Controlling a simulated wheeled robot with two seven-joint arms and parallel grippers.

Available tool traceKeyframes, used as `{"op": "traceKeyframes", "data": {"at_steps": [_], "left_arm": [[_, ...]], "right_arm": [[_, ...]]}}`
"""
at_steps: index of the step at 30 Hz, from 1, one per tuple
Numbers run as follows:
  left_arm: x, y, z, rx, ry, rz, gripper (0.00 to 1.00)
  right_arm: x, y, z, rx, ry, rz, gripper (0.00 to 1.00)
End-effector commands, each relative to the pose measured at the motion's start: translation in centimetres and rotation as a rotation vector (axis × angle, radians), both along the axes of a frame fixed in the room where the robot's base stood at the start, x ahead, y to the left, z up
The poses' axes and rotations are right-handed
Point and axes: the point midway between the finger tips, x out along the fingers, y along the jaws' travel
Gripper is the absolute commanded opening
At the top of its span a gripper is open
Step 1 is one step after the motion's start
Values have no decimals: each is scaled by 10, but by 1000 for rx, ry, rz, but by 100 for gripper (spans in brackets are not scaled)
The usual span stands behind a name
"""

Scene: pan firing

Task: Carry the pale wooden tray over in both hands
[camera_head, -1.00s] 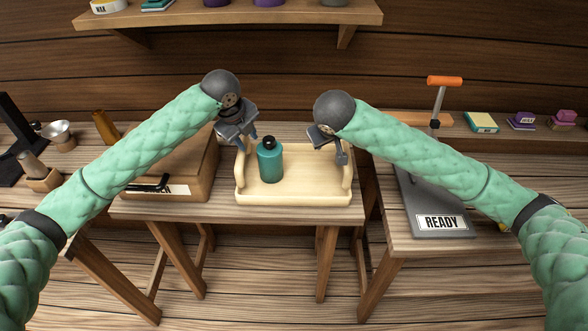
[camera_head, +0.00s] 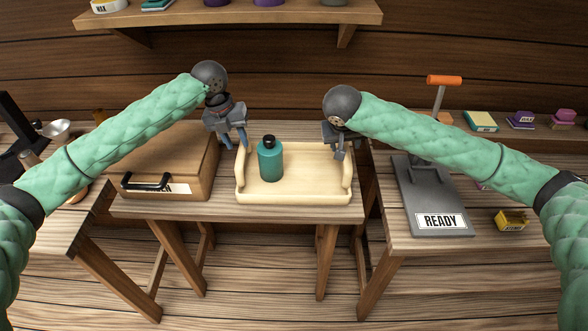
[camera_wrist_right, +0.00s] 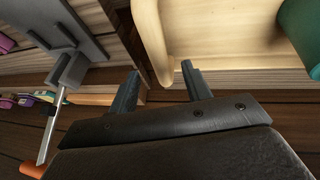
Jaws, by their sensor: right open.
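The pale wooden tray (camera_head: 310,197) sits on the middle table, with raised handle ends at left and right. A teal bottle with a dark cap (camera_head: 270,162) stands upright in its left part. My left gripper (camera_head: 235,145) points down beside the tray's left end, its fingers apart and empty. My right gripper (camera_head: 338,155) is open above the tray's right end. In the right wrist view the open fingers (camera_wrist_right: 160,88) are just short of the tray's end wall (camera_wrist_right: 152,40), with nothing held. The teal bottle (camera_wrist_right: 303,30) shows at the upper right there.
A wooden box with a black handle (camera_head: 165,165) stands close left of the tray. On the right table lie a grey plate marked READY (camera_head: 437,195) with an orange-handled lever (camera_head: 443,82) and a small yellow box (camera_head: 511,220). A shelf (camera_head: 240,18) hangs above the back.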

Motion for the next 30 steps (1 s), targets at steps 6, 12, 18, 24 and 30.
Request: {"op": "traceKeyframes", "data": {"at_steps": [6,12,18,24,30], "left_arm": [[-1,-3,-16,1,2,2,33],[-1,-8,-44,1,2,2,33],[-1,-13,-66,0,2,2,33],[-1,-15,-76,1,0,2,33],[-1,-15,-77,0,0,2,33]], "right_arm": [[6,-3,-14,-1,0,0,49],[16,-9,-39,-1,1,-1,49],[25,-14,-60,-1,1,-1,49],[28,-16,-69,0,0,1,49],[29,-16,-70,0,-1,1,49]]}}
